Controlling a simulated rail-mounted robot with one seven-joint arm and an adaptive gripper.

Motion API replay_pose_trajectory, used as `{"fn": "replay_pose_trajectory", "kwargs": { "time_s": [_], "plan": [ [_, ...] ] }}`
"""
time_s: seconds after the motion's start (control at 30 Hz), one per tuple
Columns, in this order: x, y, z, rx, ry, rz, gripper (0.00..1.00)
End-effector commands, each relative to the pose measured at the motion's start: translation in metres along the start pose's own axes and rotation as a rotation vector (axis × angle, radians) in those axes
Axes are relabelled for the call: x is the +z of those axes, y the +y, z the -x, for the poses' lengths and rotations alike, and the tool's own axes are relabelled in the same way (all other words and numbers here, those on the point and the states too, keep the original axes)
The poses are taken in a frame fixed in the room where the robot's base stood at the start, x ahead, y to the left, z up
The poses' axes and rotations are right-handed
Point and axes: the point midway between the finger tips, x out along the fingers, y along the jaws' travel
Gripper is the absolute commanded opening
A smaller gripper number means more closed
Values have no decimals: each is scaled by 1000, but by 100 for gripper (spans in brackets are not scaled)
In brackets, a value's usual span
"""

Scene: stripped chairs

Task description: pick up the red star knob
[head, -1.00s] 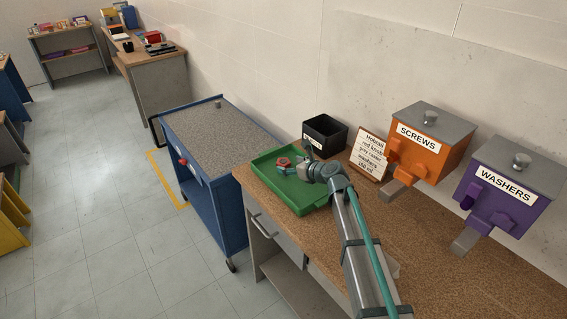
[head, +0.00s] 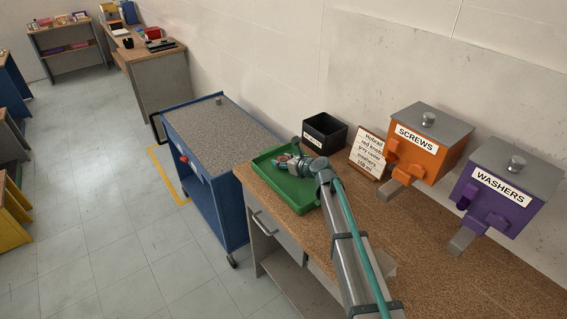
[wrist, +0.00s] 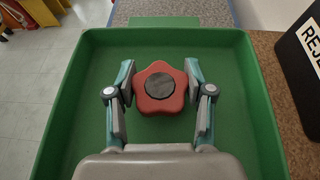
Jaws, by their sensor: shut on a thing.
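The red star knob (wrist: 160,103), a rounded star with a dark grey cap in its middle, shows in the wrist view between my two fingers. In the head view it is mostly hidden by my gripper (head: 289,162), with only a little red showing. My gripper is shut on the knob, one finger at each side. Both are over the green tray (wrist: 62,125), which also shows in the head view (head: 300,200) on the workbench. I cannot tell whether the knob touches the tray floor.
A black reject bin (head: 335,140) stands behind the tray, with a written sign (head: 368,150) beside it. Orange screws (head: 425,150) and purple washers (head: 505,190) dispensers are at the right. A blue cart (head: 220,195) stands left of the bench.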

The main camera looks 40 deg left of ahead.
Motion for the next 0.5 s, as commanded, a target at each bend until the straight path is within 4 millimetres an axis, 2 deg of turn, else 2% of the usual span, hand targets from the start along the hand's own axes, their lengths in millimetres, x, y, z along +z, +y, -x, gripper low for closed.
{"fn": "replay_pose_trajectory", "kwargs": {
  "time_s": [0.03, 0.1, 0.5],
  "plan": [
    [0, 0, 0, 0, 0, 0, 26],
    [0, 0, 0, 0, 0, 0, 18],
    [6, 0, 2, 0, -1, 1, 18]
  ]
}}
